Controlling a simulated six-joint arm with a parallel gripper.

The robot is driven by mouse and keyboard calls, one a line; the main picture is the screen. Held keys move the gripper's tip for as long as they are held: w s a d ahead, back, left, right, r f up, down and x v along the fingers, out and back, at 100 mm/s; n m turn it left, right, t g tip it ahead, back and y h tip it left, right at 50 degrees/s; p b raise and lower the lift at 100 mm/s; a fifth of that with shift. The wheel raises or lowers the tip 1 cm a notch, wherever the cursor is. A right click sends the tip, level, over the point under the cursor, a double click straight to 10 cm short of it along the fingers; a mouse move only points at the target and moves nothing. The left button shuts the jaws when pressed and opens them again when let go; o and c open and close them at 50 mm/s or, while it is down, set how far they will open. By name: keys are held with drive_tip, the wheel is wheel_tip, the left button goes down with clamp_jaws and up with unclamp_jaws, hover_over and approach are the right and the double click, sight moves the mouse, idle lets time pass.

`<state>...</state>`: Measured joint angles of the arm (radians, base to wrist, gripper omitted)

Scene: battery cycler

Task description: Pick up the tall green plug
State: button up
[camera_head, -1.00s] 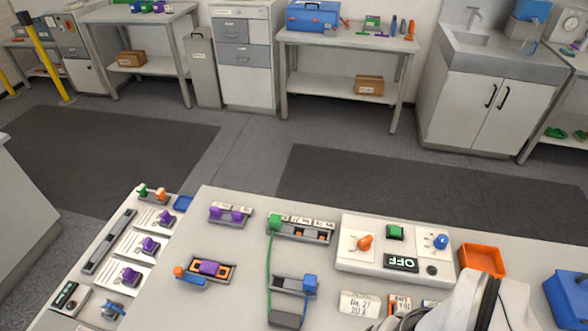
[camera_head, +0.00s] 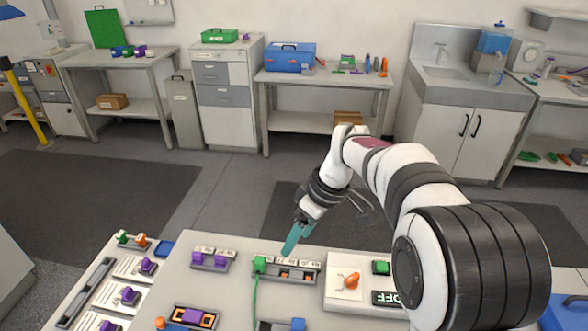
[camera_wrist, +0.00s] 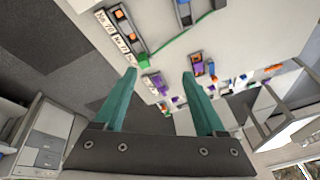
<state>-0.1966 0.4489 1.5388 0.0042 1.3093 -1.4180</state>
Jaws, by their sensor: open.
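A green plug (camera_head: 260,264) with a green cable sits at the left end of a grey socket strip on the table. It also shows in the wrist view (camera_wrist: 144,60), just beyond the left fingertip. Another green plug (camera_head: 122,238) stands beside an orange one in a rack at the far left. I cannot tell for certain which is the tall one. My gripper (camera_head: 290,248) has teal fingers and points down above the table, behind and right of the cabled plug. In the wrist view its fingers (camera_wrist: 160,75) are apart with nothing between them.
A purple block in an orange-edged holder (camera_head: 196,315) is in front. My arm hides the table's right part.

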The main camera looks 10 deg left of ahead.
sight(260, 260)
drive_tip(key=w+a+f+n, duration=0.6)
drive_tip(key=shift+y, duration=0.4)
drive_tip(key=x, duration=1.5)
drive_tip(key=shift+w+d+f, duration=0.15)
drive_tip(key=shift+w+d, duration=0.2)
drive_tip(key=shift+c, duration=0.3)
clamp_jaws()
